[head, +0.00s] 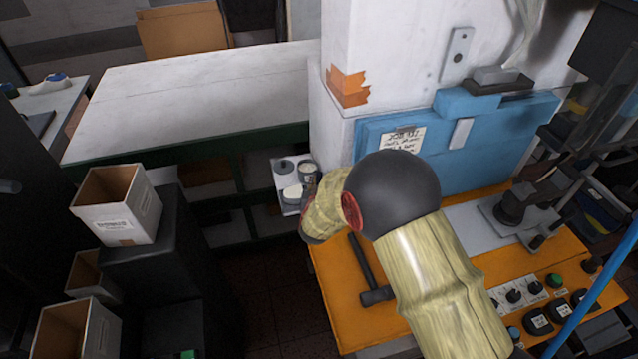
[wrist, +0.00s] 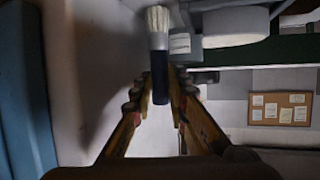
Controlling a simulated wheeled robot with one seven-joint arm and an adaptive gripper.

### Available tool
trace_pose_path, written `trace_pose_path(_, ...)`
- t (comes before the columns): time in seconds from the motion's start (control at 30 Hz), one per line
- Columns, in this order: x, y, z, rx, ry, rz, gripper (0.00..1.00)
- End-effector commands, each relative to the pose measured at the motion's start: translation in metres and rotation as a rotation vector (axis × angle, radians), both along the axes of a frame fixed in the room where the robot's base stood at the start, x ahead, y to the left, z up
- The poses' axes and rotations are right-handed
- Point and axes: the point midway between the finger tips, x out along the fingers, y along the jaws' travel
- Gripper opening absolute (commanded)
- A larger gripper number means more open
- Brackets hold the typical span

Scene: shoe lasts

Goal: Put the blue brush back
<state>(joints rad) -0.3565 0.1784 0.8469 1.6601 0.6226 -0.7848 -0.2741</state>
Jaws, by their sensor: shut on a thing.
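The brush (wrist: 159,65) has pale bristles, a grey ferrule and a dark blue handle. It is upright in the wrist view, bristles at the top. My gripper (wrist: 158,96) is shut on its handle, with one finger on each side. In the head view my gripper (head: 311,184) is mostly hidden by my arm, and I cannot make out the brush there. It is beside a small light tray (head: 279,169) that bears a cup (head: 307,170), a white oval item (head: 292,193) and a dark round item (head: 286,165).
A long white-topped bench (head: 190,100) lies behind at left. A white pillar (head: 385,60) and a blue panel (head: 480,150) stand close at right. A hammer (head: 372,294) lies on the orange bench (head: 345,325) under my arm. Cardboard boxes (head: 115,205) stand at left.

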Motion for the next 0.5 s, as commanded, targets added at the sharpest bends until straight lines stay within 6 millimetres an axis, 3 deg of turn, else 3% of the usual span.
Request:
trace_pose_path(0.07,-0.0001,-0.0001,-0.0039,0.000,0.000,0.000,0.00)
trace_pose_path(0.1,-0.0002,-0.0001,-0.0029,0.000,0.001,0.000,0.18)
trace_pose_path(0.2,-0.0002,-0.0001,-0.0026,0.000,0.001,0.000,0.23)
trace_pose_path(0.5,-0.0002,-0.0001,-0.0014,0.000,0.001,0.000,0.23)
